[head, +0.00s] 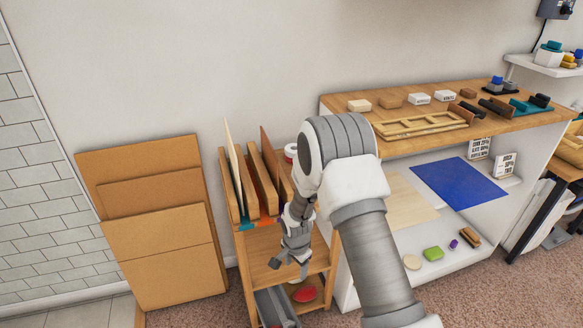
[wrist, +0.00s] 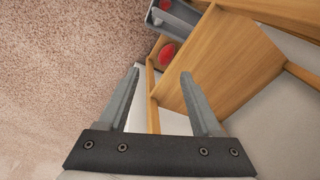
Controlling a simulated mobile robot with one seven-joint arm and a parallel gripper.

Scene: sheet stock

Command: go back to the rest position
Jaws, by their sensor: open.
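My gripper (head: 289,263) hangs at the end of my bent arm, in front of a wooden shelf rack in the head view. In the wrist view my gripper (wrist: 158,86) shows two grey fingers spread apart, with nothing between them. The rack's wooden shelf board (wrist: 222,70) lies beyond the fingers. My arm hides part of the rack and of the workbench beside it in the head view.
Upright sheets (head: 262,180) stand in the rack's top. A grey bin (head: 275,305) and a red object (head: 304,294) sit low in it. Brown panels (head: 155,225) lean left. A workbench (head: 510,125) with blocks and a blue sheet (head: 458,184) stands right. Carpet (wrist: 70,60) is clear.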

